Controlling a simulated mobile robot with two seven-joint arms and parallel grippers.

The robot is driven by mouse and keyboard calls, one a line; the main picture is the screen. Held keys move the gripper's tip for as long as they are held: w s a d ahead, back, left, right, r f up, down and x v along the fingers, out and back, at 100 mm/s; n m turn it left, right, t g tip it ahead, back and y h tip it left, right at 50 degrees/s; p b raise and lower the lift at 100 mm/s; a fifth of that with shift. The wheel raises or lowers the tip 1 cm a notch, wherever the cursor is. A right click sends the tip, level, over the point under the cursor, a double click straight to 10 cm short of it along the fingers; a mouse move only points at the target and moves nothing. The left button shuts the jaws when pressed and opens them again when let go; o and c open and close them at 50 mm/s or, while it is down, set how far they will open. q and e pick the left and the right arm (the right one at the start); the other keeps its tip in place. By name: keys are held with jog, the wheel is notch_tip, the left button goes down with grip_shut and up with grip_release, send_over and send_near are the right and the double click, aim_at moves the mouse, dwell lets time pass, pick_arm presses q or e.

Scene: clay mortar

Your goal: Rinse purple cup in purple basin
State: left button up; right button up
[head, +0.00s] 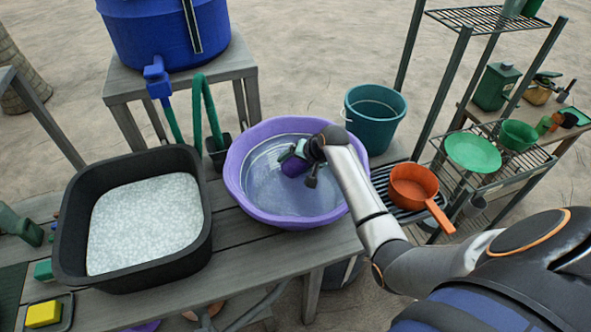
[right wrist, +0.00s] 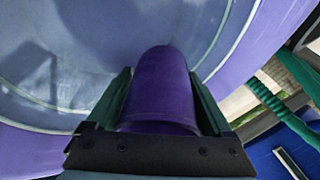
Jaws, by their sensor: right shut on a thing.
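The purple basin (head: 240,190) stands on the grey wooden table and holds clear water. My right gripper (head: 297,165) is over the inside of the basin, shut on the purple cup (head: 294,167). In the right wrist view the cup (right wrist: 162,88) sits between the two green fingers of the gripper (right wrist: 160,105), with the basin (right wrist: 225,50) behind it. I cannot tell whether the cup touches the water. The cup's opening is hidden. My left gripper is not in view.
A black tub (head: 65,235) of foamy water stands left of the basin. A blue water barrel (head: 150,30) with a tap and green hose is behind. A teal bucket (head: 375,118) and an orange pan (head: 413,187) are at the right, beside a shelf with green dishes (head: 472,152).

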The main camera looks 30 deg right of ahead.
jog(key=shift+r, duration=5.15)
